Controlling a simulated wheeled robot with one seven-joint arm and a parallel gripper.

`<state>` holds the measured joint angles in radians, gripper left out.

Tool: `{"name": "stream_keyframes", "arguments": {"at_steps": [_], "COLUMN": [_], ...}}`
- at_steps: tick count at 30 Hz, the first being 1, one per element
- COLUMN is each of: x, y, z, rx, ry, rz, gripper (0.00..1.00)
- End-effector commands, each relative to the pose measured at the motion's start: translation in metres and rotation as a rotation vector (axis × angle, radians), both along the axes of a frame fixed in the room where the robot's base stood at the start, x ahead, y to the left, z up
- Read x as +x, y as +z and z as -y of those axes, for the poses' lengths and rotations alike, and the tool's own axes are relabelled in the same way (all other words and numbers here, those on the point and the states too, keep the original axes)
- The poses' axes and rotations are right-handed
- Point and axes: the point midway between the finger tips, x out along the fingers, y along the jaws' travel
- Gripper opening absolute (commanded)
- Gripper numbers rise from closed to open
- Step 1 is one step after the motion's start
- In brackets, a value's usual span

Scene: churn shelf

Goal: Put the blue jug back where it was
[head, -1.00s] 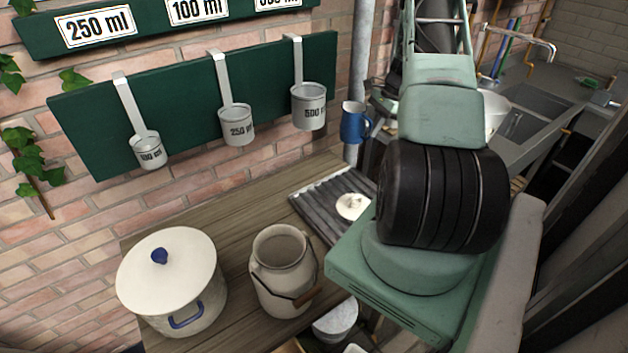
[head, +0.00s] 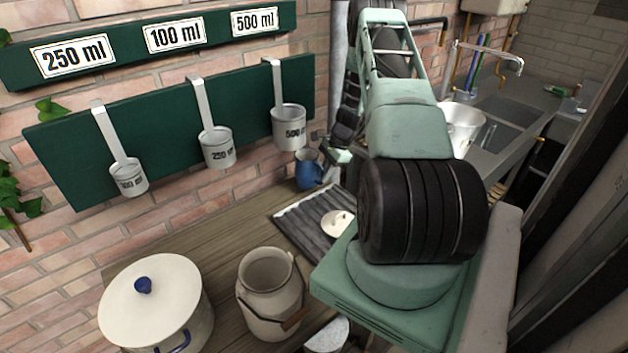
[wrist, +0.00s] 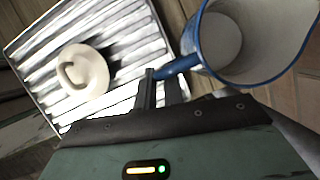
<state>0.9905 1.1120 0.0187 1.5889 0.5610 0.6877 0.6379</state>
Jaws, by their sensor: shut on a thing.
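The blue jug (head: 308,170) is beside the brick wall, just behind the ribbed tray in the head view. My gripper (head: 334,158) is to its right, partly hidden by my arm. In the wrist view my gripper (wrist: 160,88) is shut on the handle of the blue jug (wrist: 250,45). The jug's open mouth and pale inside face the wrist camera, and it looks empty. Its base is hidden in the wrist view. I cannot tell whether it touches the wooden table (head: 190,240).
A ribbed tray (head: 295,220) holds a white lid (head: 337,223). A cream milk can (head: 270,290) and a lidded pot (head: 155,300) stand nearer. Labelled ladles (head: 217,148) hang from a green board (head: 165,135) above. A sink (head: 505,115) is at right.

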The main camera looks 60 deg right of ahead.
Motion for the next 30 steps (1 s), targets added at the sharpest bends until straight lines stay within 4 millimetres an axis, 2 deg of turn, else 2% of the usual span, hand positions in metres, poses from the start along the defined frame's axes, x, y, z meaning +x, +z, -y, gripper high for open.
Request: {"name": "stream_keyframes", "arguments": {"at_steps": [9,23,24,26,30], "x": [0.019,0.022,0.021,0.021,0.021], "y": [-0.02,-0.032,-0.032,-0.031,-0.031], "z": [-0.031,-0.033,-0.034,-0.034,-0.034], "rx": [0.004,0.0,0.001,0.001,0.001], "ry": [0.001,0.0,0.0,0.0,0.0], "rz": [0.0,0.001,0.001,0.001,0.001], "gripper": [0.0,0.0,0.12,0.29,0.31]}}
